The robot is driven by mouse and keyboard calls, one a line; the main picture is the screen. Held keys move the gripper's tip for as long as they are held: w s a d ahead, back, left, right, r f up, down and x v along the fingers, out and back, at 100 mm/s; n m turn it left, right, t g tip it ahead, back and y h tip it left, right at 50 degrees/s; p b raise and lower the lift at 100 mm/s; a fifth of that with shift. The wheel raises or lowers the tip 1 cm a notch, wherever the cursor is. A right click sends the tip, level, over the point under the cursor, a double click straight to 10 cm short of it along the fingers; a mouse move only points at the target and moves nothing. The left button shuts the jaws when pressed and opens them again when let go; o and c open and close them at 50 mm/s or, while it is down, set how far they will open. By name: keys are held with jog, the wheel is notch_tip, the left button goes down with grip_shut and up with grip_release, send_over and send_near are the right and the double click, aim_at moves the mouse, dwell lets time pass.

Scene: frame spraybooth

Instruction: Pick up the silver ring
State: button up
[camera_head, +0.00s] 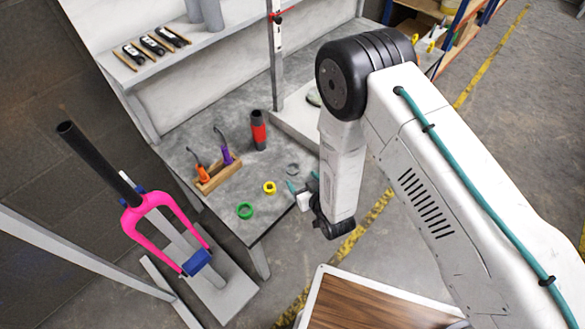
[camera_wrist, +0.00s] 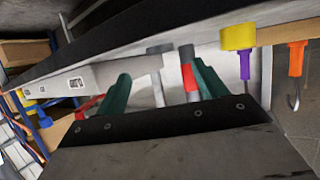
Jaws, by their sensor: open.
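The silver ring (camera_head: 292,168) lies flat on the grey workbench (camera_head: 235,185), near its front right edge in the head view. In the wrist view the green fingers of my gripper (camera_wrist: 161,72) are spread. The gap between ring and fingertips is hard to judge.
A yellow ring (camera_head: 269,187) and a green ring (camera_head: 245,210) lie nearby. A wooden block (camera_head: 218,176) holds orange and purple hooked tools. A red-and-black tool (camera_head: 258,130) stands behind. A pink fork (camera_head: 150,203) stands at left. The post (camera_head: 277,60) rises behind the ring.

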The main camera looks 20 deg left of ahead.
aim_at(290, 166)
jog(key=x, duration=0.6)
jog(key=shift+a, duration=0.1)
jog(key=c, duration=1.1)
